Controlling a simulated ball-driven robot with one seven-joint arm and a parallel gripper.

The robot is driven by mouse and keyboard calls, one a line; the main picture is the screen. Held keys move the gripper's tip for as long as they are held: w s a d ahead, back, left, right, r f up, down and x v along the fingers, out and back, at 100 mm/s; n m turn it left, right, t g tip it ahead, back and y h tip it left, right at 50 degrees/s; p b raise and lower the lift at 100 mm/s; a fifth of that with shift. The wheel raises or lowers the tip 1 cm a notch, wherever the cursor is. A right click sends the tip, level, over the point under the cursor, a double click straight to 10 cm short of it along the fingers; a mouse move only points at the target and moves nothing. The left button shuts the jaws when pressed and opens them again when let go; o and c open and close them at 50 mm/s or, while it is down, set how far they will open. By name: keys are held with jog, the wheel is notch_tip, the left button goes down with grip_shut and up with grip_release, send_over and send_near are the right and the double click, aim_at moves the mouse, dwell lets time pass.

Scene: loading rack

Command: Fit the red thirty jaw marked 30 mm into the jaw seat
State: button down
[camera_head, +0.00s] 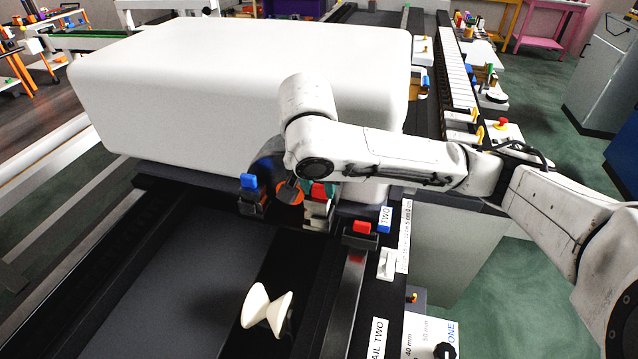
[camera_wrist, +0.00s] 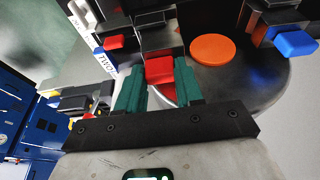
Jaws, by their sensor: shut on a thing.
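My gripper (camera_head: 318,188) has teal fingers and is shut on a red jaw (camera_head: 318,191), whose marking I cannot read. In the wrist view the red jaw (camera_wrist: 159,70) sits between the two teal fingers (camera_wrist: 158,82). It is at a dark round chuck face (camera_wrist: 235,85), close to a dark stepped block (camera_wrist: 158,35). I cannot tell which part is the jaw seat, or whether the jaw touches it. The fingers and arm hide part of the jaw and the face.
An orange disc (camera_wrist: 212,50) is at the face's middle. A blue block (camera_head: 249,182) on a dark holder is left of my gripper, and another red block (camera_head: 362,227) is right. A large white housing (camera_head: 240,90) stands behind. A cream double cone (camera_head: 267,309) is in front.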

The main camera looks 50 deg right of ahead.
jog(key=shift+f, duration=0.5)
dwell(0.4)
jog(key=c, duration=0.6)
grip_release()
jog(key=shift+c, duration=0.2)
jog(key=shift+r, duration=0.1)
jog(key=p+v, duration=0.1)
jog(key=v, duration=0.9)
jog(key=shift+r, duration=0.35)
